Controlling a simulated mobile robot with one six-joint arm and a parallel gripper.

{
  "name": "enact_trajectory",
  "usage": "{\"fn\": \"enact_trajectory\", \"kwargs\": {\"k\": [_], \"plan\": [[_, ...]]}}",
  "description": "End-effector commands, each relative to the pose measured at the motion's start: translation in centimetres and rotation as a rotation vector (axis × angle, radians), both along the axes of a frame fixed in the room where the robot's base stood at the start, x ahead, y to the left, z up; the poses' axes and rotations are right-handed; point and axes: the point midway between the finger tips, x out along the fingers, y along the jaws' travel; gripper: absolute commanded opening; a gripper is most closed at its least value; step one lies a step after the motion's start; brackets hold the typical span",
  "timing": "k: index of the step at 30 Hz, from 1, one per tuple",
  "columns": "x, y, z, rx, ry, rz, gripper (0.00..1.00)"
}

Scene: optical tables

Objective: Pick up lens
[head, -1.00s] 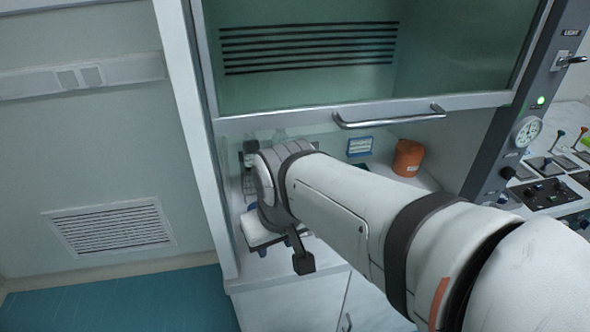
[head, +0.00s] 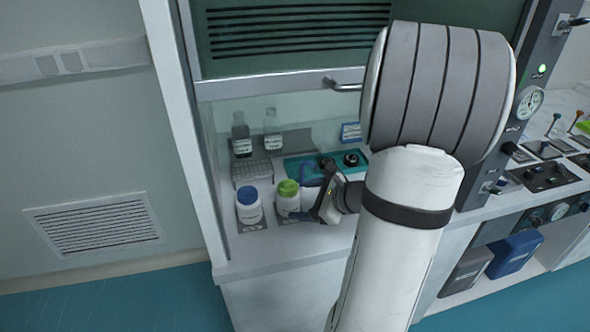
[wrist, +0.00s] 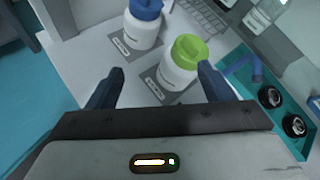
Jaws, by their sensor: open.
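Two small round black-rimmed pieces, which look like mounted lenses, sit on a teal tray (head: 298,166). In the head view one lens (head: 351,159) is clear at the right, and the other is partly behind my gripper. The wrist view shows both, the upper lens (wrist: 270,97) and the lower lens (wrist: 294,126), on the tray's right side, outside my fingers. My gripper (wrist: 161,72) is open and empty. Its right finger is close to a white bottle with a green cap (wrist: 183,62); I cannot tell whether they touch.
A white bottle with a blue cap (head: 248,205) stands left of the green-capped one. Two labelled bottles, one dark (head: 241,135) and one clear (head: 272,130), stand behind. A blue-handled item (wrist: 243,70) lies on the tray. The hood sash (head: 260,88) hangs above.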

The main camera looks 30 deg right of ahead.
Motion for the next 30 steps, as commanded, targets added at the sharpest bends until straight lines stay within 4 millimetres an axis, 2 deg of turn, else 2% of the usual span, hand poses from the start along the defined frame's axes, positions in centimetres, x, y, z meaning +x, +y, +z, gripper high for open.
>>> {"fn": "enact_trajectory", "kwargs": {"k": [1,3,6,9,14,27,30], "plan": [[-0.1,-3.4,-2.1,0.085,0.0,-0.155,0.75],[-0.4,-7.3,-3.6,0.182,-0.013,-0.333,0.75],[-1.3,-11.7,-5.2,0.278,-0.032,-0.525,0.75],[-2.1,-14.2,-6.2,0.332,-0.047,-0.64,0.75],[-1.6,-15.5,-6.9,0.36,-0.056,-0.694,0.75],[3.9,-15.0,-8.9,0.357,-0.053,-0.689,0.75],[4.7,-15.1,-9.2,0.357,-0.055,-0.69,0.75]]}}
